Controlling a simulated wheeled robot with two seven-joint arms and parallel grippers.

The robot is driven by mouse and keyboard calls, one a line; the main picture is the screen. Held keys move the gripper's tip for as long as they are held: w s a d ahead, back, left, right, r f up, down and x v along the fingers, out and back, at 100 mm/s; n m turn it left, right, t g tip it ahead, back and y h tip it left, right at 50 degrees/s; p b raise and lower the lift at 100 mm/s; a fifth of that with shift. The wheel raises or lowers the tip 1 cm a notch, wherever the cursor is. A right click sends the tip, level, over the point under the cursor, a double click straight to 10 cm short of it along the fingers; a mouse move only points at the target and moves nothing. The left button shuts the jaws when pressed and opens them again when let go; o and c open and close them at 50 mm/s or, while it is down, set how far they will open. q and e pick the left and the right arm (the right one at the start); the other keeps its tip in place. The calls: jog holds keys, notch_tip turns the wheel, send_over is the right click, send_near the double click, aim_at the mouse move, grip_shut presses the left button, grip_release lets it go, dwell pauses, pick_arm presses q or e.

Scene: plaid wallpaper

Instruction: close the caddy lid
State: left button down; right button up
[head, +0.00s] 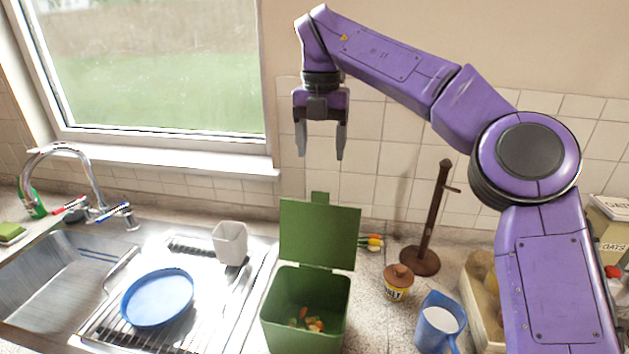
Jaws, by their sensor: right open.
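The green caddy (276,337) stands on the counter at the bottom middle, with some orange and green scraps inside. Its green lid (318,232) is raised upright at the back of the caddy, with a small tab at its top edge. My right gripper (321,154) is open and empty, pointing down, in front of the wall and above the lid in the picture. A gap shows between its fingertips and the lid tab. My left gripper is not in the picture.
A drainer with a blue plate (157,297) and a white cup (230,243) lies left of the caddy, beside the sink (40,290). To the right stand a brown-lidded jar (398,283), a blue jug (438,325) and a dark wooden stand (432,220).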

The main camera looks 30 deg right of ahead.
aim_at(321, 193)
jog(key=f, duration=0.9)
jog(key=shift+s+a, duration=0.15)
jog(key=shift+a, duration=0.05)
jog(key=shift+s, duration=0.15)
jog(key=shift+b, duration=0.3)
grip_shut()
